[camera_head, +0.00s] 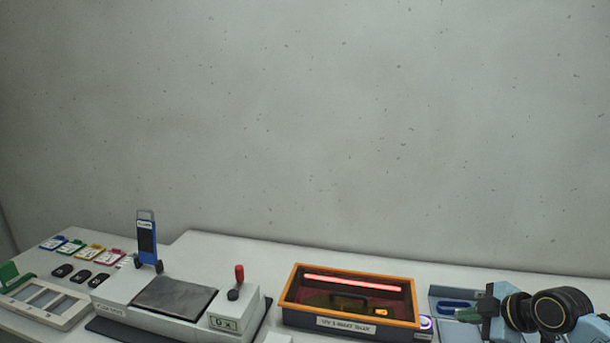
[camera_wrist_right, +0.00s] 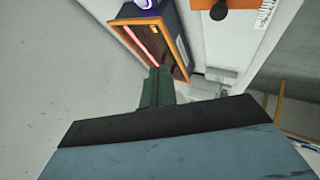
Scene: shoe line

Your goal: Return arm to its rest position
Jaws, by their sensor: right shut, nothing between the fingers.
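My right gripper (camera_head: 468,314) is at the lower right of the head view, with its green fingers pointing left. It also shows in the right wrist view (camera_wrist_right: 156,80), where the green fingers are together and hold nothing. The gripper is beside the right end of the orange-rimmed box, and whether it is above the table or touching something I cannot tell. My right arm (camera_head: 562,308), blue with black joints, runs off the right edge of the head view. My left gripper is not in either view.
The orange-rimmed box (camera_head: 410,276) holds a glowing red tube. Left of it is a machine with a dark plate (camera_head: 174,297) and a red-knobbed lever (camera_head: 239,273). A blue upright device (camera_head: 147,243), several colored tags and black pieces stand further left. A blue tray (camera_head: 440,294) lies near my right gripper.

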